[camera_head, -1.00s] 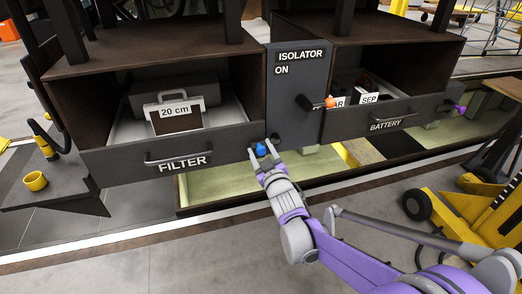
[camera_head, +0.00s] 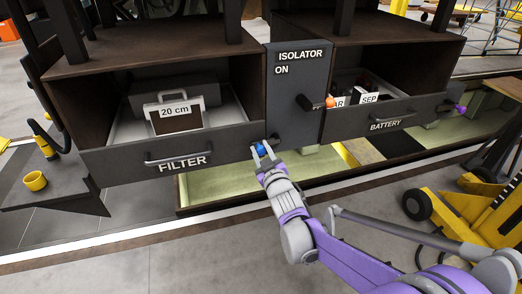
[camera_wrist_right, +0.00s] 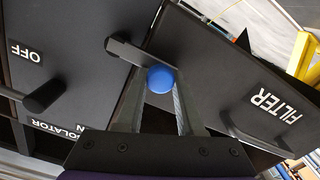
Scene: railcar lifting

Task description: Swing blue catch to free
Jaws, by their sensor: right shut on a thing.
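The blue catch shows its round blue knob (camera_head: 262,150) at the right end of the FILTER drawer front (camera_head: 215,152). In the right wrist view the knob (camera_wrist_right: 160,79) sits on the end of a dark lever (camera_wrist_right: 128,51) that reaches from the isolator panel (camera_wrist_right: 60,60) across the edge of the drawer front. My right gripper (camera_head: 264,151) is shut on the blue knob, with one finger on each side of it in the wrist view (camera_wrist_right: 158,90). My left gripper is not in view.
An orange-tipped isolator handle (camera_head: 330,102) juts out beside ON, up and right of my gripper. The BATTERY drawer (camera_head: 390,122) has a purple knob (camera_head: 459,109) at its right end.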

